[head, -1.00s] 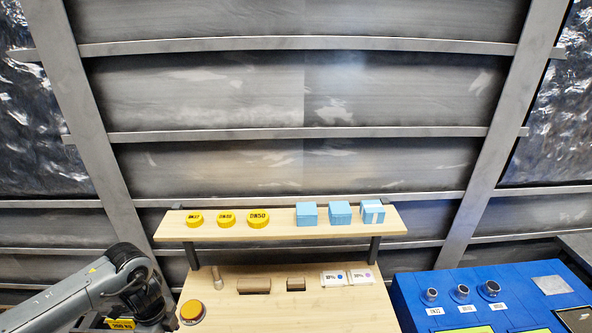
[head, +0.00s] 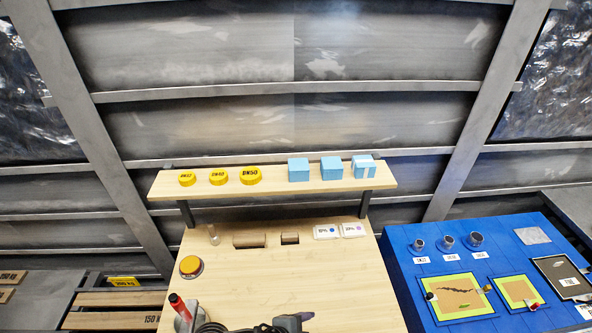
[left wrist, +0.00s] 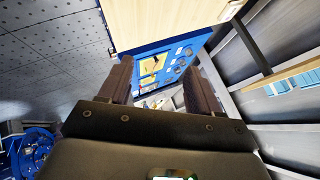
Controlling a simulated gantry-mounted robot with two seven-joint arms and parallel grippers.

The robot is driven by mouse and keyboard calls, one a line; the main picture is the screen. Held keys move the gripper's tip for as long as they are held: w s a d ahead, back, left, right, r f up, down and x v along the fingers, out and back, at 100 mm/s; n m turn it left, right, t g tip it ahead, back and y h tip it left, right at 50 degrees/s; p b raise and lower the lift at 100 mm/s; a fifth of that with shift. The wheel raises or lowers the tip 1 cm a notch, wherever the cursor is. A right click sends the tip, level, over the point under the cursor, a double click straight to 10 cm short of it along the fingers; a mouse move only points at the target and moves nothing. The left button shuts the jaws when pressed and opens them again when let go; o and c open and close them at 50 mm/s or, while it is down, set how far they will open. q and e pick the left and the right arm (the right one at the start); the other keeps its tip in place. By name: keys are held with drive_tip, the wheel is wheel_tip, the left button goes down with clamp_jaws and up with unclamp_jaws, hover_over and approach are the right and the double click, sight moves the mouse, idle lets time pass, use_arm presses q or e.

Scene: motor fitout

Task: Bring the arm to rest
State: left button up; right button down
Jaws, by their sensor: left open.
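My left gripper (left wrist: 158,66) shows in the left wrist view with its two dark fingers spread apart. Nothing is between them; the wooden bench and the blue bench lie beyond them at a distance. My right gripper is in neither view.
A blue bench (head: 420,285) with sockets stands right.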

use_arm(q)
drive_tip(key=s+a+n+g+y+p, duration=0.1)
drive_tip(key=s+a+n+y, duration=0.2)
drive_tip(key=s+a+n, duration=0.75)
drive_tip(key=s+a+n+g+y, duration=0.1)
drive_tip(key=s+a+n+y, duration=0.3)
drive_tip(key=s+a+n, duration=0.7)
drive_tip(key=w+a+r+m+p, duration=0.1)
drive_tip(key=r+m+p, duration=0.1)
drive_tip(key=r+p, duration=0.4)
drive_tip(key=w+a+r+m+p, duration=0.1)
drive_tip(key=w+r+m+p, duration=0.1)
drive_tip(key=r+p, duration=0.5)
drive_tip(key=shift+w+a, duration=0.3)
drive_tip(key=shift+a, duration=0.1)
